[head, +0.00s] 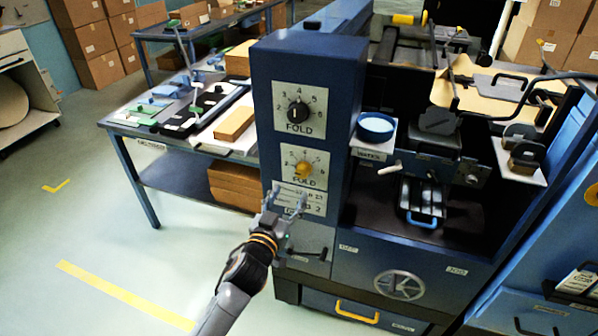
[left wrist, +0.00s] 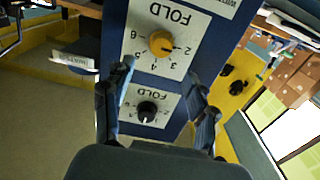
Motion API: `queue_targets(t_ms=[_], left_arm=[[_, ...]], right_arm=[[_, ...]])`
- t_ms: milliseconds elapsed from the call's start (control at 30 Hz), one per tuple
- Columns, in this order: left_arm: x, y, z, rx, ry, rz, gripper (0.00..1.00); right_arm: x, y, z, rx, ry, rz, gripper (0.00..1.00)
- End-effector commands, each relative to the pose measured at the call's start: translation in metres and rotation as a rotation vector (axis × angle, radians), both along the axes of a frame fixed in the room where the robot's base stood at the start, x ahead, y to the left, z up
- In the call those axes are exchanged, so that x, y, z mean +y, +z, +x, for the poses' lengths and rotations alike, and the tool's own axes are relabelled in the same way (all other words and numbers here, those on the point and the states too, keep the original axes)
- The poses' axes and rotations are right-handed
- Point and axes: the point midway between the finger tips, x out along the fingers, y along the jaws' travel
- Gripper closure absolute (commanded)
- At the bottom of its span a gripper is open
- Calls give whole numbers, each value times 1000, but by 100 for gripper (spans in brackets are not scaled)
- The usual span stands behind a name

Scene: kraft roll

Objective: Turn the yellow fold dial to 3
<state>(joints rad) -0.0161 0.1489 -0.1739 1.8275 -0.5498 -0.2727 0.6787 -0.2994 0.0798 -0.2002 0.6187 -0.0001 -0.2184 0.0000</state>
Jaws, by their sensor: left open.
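The yellow fold dial (head: 303,170) sits on the lower white numbered plate of the blue control column. It also shows in the left wrist view (left wrist: 160,43), turned upside down. Its pointer seems to be near 2, but it is too small to be sure. A black fold dial (head: 298,112) is on the plate above; in the left wrist view it lies below the yellow one (left wrist: 147,110). My left gripper (head: 287,204) is open and empty, just below and in front of the yellow dial, apart from it. My right gripper is not in view.
A label plate (head: 297,198) is under the yellow dial, partly behind my fingers. A blue round dish (head: 375,127) on a small shelf juts out right of the column. A table with boards (head: 190,180) stands at left. The floor in front is clear.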

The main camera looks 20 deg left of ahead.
Motion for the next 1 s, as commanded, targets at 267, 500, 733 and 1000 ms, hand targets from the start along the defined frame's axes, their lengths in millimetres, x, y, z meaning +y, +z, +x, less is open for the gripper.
queue_targets(t_ms=[267, 500, 733, 1000], left_arm=[[-2, 2, 60, -1, 1, 2, 43], [-3, 0, 87, 1, 2, 1, 43], [-3, 0, 92, 1, 1, 0, 43], [-3, 0, 92, 1, 1, 0, 69]], right_arm=[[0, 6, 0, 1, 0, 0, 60], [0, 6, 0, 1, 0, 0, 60], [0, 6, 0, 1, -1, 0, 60], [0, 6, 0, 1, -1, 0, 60]])
